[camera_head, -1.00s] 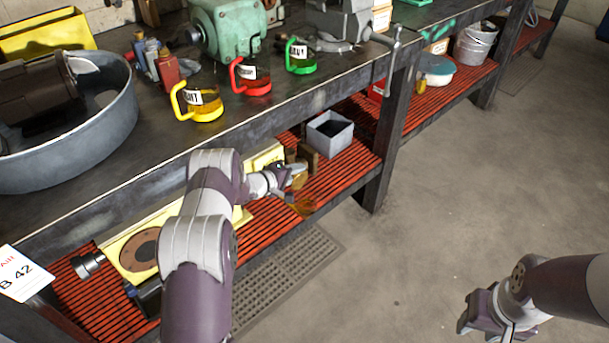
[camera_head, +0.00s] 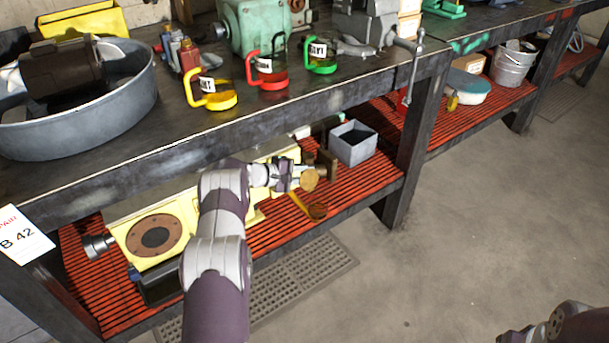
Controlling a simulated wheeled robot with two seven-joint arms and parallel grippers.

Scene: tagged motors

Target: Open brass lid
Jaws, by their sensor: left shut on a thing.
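The brass lid (camera_head: 311,181) is a small round golden disc on the lower shelf, at the right end of a pale yellow machine body (camera_head: 188,210). My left gripper (camera_head: 294,176) reaches in from the left over the machine and is shut at the lid's left side, seemingly on its edge. The fingers and wrist hide part of the lid and what lies behind it. I cannot tell whether the lid is raised. My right gripper (camera_head: 508,337) is at the bottom right, mostly cut off, away from the bench.
A grey open box (camera_head: 353,143) stands right of the lid, with a brown block (camera_head: 328,162) between. The benchtop edge overhangs the red slatted shelf (camera_head: 365,185). Yellow, red and green-handled mugs stand above.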

